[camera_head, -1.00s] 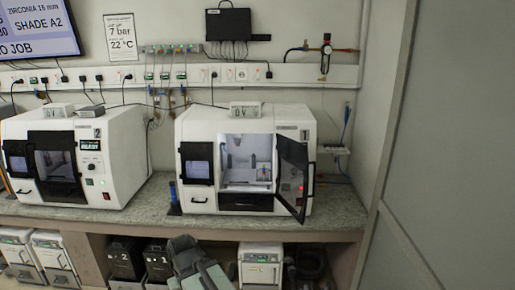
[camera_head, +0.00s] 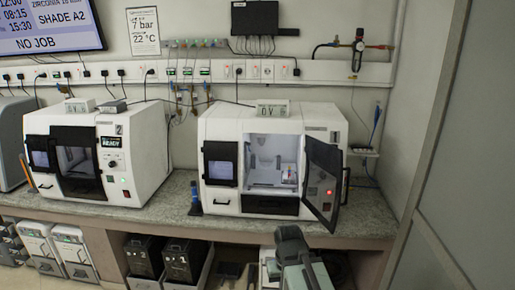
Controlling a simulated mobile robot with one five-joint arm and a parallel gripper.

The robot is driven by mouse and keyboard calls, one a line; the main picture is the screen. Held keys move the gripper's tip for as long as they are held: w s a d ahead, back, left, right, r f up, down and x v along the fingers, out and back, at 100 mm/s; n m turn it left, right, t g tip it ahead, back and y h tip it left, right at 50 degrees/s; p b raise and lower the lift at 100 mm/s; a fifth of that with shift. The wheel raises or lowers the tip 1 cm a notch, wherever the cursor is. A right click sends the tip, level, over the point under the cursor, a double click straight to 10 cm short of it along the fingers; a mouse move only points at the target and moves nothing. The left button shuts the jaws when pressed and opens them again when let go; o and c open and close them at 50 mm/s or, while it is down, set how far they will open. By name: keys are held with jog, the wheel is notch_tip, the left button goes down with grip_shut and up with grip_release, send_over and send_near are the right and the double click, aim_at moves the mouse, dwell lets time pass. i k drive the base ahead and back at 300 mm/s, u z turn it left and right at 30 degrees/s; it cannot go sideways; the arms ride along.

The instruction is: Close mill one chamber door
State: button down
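Mill one (camera_head: 225,128) is the white machine on the right of the bench. Its chamber door (camera_head: 322,185), a dark panel with a black frame, stands wide open. It is hinged at the right of the opening and swung out toward me. The lit chamber (camera_head: 262,165) shows a pale interior with a small coloured item inside. Part of my arm shows at the bottom, below the door and apart from it in the picture. My gripper's fingers cannot be seen.
Mill two (camera_head: 95,150) stands to the left with its dark front closed. The stone-look bench top (camera_head: 365,218) is clear right of mill one. A blue bottle (camera_head: 195,198) stands at its left. A grey partition (camera_head: 465,170) bounds the right side.

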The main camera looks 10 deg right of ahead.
aim_at(328, 157)
jog(key=i, duration=0.95)
jog(key=u, duration=0.05)
